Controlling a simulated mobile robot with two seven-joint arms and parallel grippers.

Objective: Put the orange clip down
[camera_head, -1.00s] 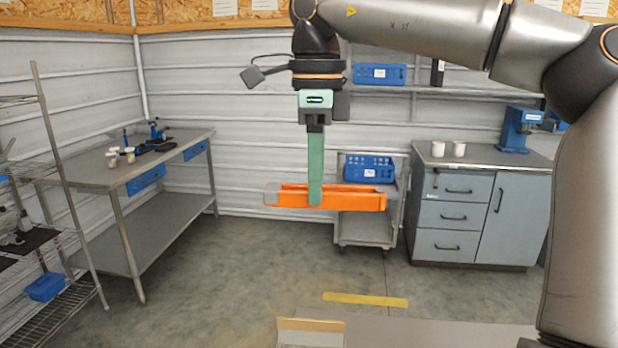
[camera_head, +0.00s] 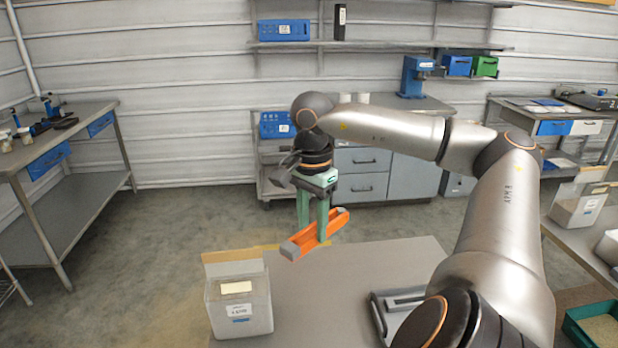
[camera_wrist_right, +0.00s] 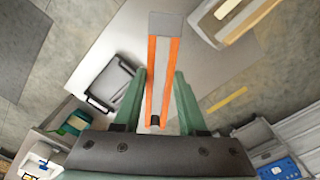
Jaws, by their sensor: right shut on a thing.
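The orange clip (camera_head: 316,234) is a long orange channel with a grey end. My right gripper (camera_head: 313,232) is shut on it and holds it in the air above the far edge of the grey table (camera_head: 345,290), tilted in the head view. In the right wrist view the clip (camera_wrist_right: 163,75) runs between the two green fingers of the gripper (camera_wrist_right: 158,100), its grey end pointing away. My left gripper is not in view.
A labelled clear bin (camera_head: 240,308) stands at the table's left. A grey flat device (camera_head: 395,310) lies to the right, partly behind my arm. The table's middle is bare. A green tray (camera_head: 597,328) is at the far right.

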